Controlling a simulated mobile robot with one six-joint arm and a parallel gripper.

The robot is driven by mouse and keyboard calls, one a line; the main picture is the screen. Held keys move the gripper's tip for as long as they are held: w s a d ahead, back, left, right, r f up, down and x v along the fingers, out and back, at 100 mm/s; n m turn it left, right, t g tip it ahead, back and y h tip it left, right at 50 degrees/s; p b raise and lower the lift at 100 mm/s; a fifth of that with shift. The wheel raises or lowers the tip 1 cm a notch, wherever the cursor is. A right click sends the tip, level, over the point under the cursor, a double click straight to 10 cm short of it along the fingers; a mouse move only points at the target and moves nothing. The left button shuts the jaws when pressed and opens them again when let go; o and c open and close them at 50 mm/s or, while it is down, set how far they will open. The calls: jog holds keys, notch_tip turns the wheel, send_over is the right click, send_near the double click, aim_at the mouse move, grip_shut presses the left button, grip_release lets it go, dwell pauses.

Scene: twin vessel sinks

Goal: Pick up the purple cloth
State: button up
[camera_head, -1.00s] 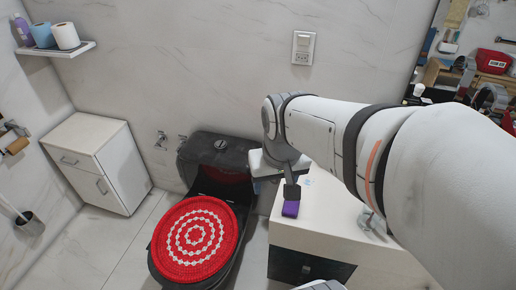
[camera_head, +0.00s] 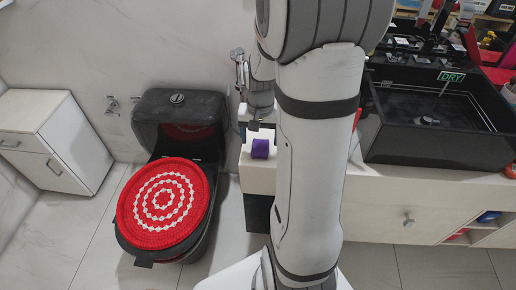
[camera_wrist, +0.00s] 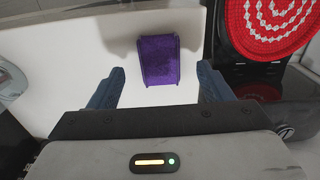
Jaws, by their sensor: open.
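The purple cloth (camera_head: 260,148) lies as a small folded block on the white counter top (camera_head: 256,174), near the counter's left end by the toilet. In the wrist view the cloth (camera_wrist: 159,60) is ahead of my gripper (camera_wrist: 160,88), centred between its two blue fingers. The fingers are wide apart and nothing is between their tips. In the head view my gripper (camera_head: 255,124) is just behind and above the cloth, partly hidden by my own arm. I cannot tell the exact height of the fingers above the counter.
A black toilet (camera_head: 180,120) with a red and white round lid cover (camera_head: 164,203) stands just left of the counter. A black vessel sink (camera_head: 435,115) with a "DRY" sign is to the right. A white cabinet (camera_head: 58,140) stands at the far left.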

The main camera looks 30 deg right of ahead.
aim_at(260, 147)
notch_tip(260, 147, down, 4)
jog(key=shift+r, duration=0.2)
jog(key=c, duration=1)
